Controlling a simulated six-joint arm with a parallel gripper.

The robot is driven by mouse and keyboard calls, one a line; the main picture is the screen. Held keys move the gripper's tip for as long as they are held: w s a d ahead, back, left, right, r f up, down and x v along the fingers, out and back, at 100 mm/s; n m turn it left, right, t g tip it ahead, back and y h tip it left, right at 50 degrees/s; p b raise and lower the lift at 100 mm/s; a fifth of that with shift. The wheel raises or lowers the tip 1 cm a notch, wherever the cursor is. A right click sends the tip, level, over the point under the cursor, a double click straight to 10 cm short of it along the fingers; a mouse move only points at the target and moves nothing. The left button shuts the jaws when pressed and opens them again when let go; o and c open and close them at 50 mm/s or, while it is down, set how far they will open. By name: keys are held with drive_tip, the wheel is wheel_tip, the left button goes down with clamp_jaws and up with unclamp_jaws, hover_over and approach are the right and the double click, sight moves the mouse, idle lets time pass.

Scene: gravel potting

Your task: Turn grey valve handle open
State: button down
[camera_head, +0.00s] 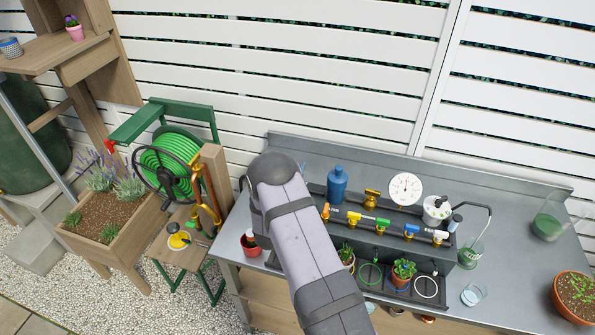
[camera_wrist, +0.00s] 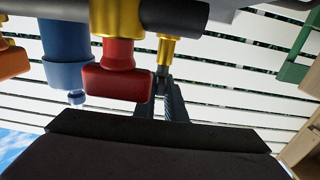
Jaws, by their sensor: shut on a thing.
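In the wrist view my gripper (camera_wrist: 165,92) has its two dark fingers closed around the end of a valve, below a brass fitting (camera_wrist: 166,50). What it holds appears to be the grey valve handle (camera_wrist: 163,71), mostly hidden by the fingers and the red handle. The red valve handle (camera_wrist: 117,82) is close beside the fingers, to their left. In the head view my arm covers the left end of the valve row, hiding the fingertips and the grey handle. The handle's angle cannot be told.
Yellow (camera_head: 354,218), green (camera_head: 383,222), blue (camera_head: 411,230) and white (camera_head: 441,237) valve handles continue to the right. A blue bottle (camera_head: 337,186) and a dial gauge (camera_head: 405,188) stand behind. A green hose reel (camera_head: 172,160) is left of the bench.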

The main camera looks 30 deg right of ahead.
idle(0.3)
drive_tip(key=c, duration=1.8)
unclamp_jaws()
drive_tip(key=shift+a, duration=0.1)
drive_tip(key=b+v, duration=0.3)
drive_tip(key=v, duration=0.3)
drive_tip(key=shift+s+f, duration=0.1)
drive_tip(key=shift+s, duration=0.05)
drive_tip(key=shift+s+a, duration=0.3)
drive_tip(key=shift+s, duration=0.1)
